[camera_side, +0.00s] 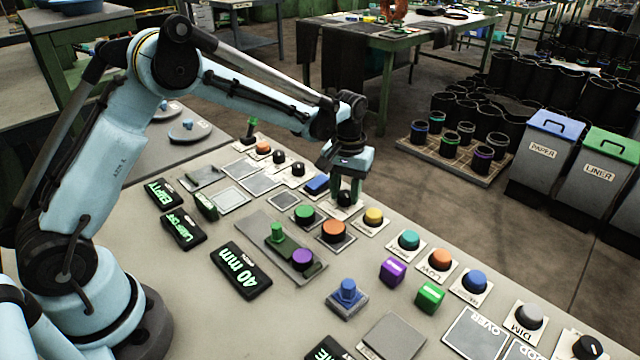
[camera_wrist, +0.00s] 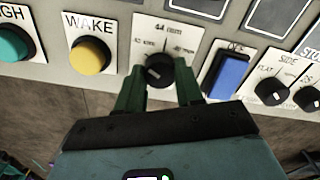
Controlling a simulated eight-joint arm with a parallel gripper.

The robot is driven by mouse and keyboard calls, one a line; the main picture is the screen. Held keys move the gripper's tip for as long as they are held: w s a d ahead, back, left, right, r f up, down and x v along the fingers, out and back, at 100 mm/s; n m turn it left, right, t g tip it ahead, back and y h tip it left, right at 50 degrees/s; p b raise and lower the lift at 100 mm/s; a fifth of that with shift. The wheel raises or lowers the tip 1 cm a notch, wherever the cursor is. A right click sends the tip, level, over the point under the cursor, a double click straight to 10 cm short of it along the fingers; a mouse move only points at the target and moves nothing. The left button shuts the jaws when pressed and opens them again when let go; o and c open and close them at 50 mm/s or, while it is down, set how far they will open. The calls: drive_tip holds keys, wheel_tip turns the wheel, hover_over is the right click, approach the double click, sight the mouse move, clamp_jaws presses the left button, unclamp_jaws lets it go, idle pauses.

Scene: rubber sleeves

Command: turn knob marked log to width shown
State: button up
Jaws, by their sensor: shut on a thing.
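A black round knob (camera_wrist: 160,71) sits on a white plate (camera_wrist: 166,29) with mm marks around it. The top mark reads 44 mm; the smaller side marks are hard to read. The knob also shows in the side view (camera_side: 345,198). I cannot read the word log on its plate. My gripper (camera_wrist: 160,84) has one finger on each side of the knob and is shut on it; in the side view it reaches down over the knob (camera_side: 347,188). A black display (camera_side: 241,270) shows 40 mm in green.
A yellow WAKE button (camera_wrist: 90,56) is left of the knob and a blue button (camera_wrist: 227,75) is close on its right. A SIDE knob (camera_wrist: 271,91) is further right. Other displays read EMPTY (camera_side: 165,193) and LABEL OFF (camera_side: 183,229). Several coloured buttons cover the panel.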

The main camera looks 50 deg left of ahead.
sight(344, 194)
drive_tip(key=o, duration=1)
drive_tip(key=shift+o, duration=0.2)
wheel_tip(344, 194, up, 12)
drive_tip(key=s+r+m+t, duration=0.2)
drive_tip(key=s+r+t, duration=0.25)
drive_tip(key=s, duration=0.55)
drive_tip(key=s+a+f+m+t, duration=0.1)
drive_tip(key=s+f+m+t, duration=0.1)
drive_tip(key=s, duration=0.8)
drive_tip(key=shift+a+f+t, duration=0.25)
drive_tip(key=shift+f+t, duration=0.1)
drive_tip(key=shift+f, duration=0.5)
